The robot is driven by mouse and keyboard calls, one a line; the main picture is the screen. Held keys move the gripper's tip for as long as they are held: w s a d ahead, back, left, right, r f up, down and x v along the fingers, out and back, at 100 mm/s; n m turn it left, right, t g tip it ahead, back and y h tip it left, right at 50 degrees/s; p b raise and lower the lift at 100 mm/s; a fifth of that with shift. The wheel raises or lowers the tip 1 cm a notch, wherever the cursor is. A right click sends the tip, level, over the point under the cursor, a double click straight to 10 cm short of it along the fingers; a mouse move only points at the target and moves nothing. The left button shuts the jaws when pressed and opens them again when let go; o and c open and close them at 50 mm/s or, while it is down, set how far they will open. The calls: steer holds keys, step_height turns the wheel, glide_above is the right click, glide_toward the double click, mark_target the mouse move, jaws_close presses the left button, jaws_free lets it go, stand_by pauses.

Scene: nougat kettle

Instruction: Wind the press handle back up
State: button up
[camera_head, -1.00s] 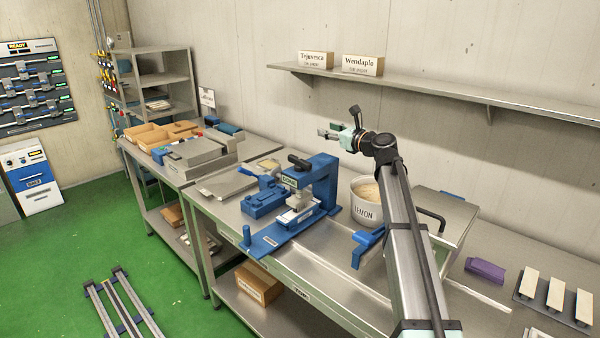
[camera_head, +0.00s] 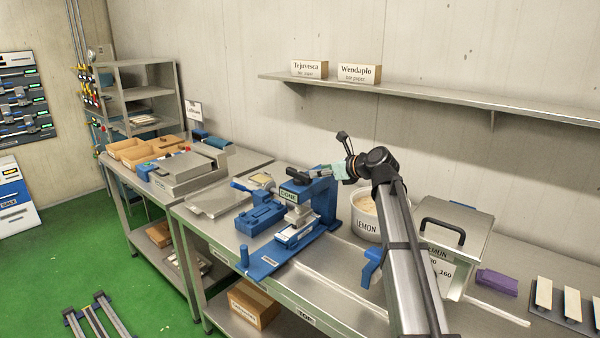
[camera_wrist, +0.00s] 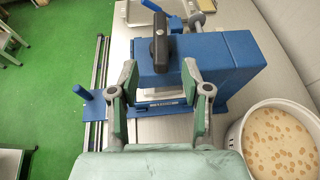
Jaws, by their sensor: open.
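The blue press (camera_head: 326,192) stands on the steel bench, with a pale block held under its head. Its black handle (camera_head: 298,177) lies across the top of the press. In the wrist view the handle (camera_wrist: 161,42) points toward me, just beyond and between my fingertips. My gripper (camera_wrist: 160,88) is open and empty above the press, with one finger on each side. In the head view my gripper (camera_head: 328,170) is beside the handle; I cannot tell whether it touches.
A blue upright peg (camera_head: 244,256) rises from the press's front plate. A wall shelf (camera_head: 430,98) runs behind and above my arm.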

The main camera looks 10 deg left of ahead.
mark_target(303, 173)
steer(key=p+x, duration=0.2)
steer(key=x, duration=0.8)
steer(key=shift+w+a+f, duration=0.1)
steer(key=shift+w, duration=0.1)
jaws_close()
